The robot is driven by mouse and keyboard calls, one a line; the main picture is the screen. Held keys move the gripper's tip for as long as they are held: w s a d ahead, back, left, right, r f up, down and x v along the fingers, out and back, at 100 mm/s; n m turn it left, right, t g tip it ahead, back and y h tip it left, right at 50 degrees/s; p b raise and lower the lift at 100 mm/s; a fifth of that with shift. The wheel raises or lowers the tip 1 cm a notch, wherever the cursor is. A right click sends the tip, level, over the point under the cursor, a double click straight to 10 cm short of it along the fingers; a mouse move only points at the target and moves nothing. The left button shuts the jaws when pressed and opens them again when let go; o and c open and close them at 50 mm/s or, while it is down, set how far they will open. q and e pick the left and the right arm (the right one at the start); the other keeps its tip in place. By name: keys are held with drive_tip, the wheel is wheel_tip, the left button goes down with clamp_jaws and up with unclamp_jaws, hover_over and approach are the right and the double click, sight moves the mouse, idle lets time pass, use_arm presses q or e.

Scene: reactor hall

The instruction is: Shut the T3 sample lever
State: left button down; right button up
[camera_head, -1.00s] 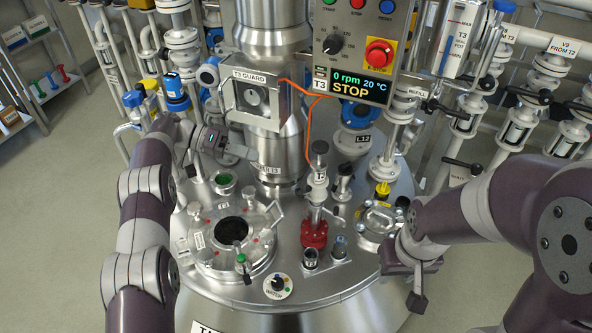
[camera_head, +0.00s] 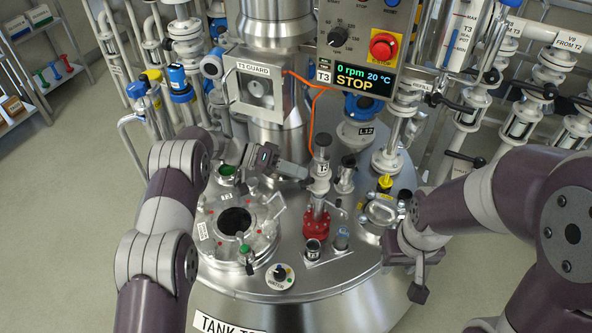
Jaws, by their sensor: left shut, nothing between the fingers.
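The sample fitting (camera_head: 320,172) is an upright metal post with a dark top and a T3-like label, above a red flange (camera_head: 315,220) on the tank lid. A small dark piece at its left may be the lever, but I cannot tell it from my fingertips or read its position. My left gripper (camera_head: 302,172) is shut and empty, pointing right, with its tips just left of the post; whether they touch it is unclear. My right gripper (camera_head: 417,290) hangs low at the lid's right edge, away from the fitting; its jaws are not clear.
The tank lid (camera_head: 345,265) carries a round hatch (camera_head: 236,222) on the left and a yellow-topped fitting (camera_head: 385,184) on the right. The T3 guard box (camera_head: 256,88) and control panel (camera_head: 358,50) stand behind. An orange cable (camera_head: 312,118) hangs between them.

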drive_tip(key=shift+r, duration=0.15)
use_arm(q)
drive_tip(key=shift+s+d+p, duration=0.1)
drive_tip(key=shift+s+p, duration=0.15)
drive_tip(key=shift+p, duration=0.25)
use_arm(e)
drive_tip(key=shift+s+r, duration=0.1)
drive_tip(key=shift+r, duration=0.25)
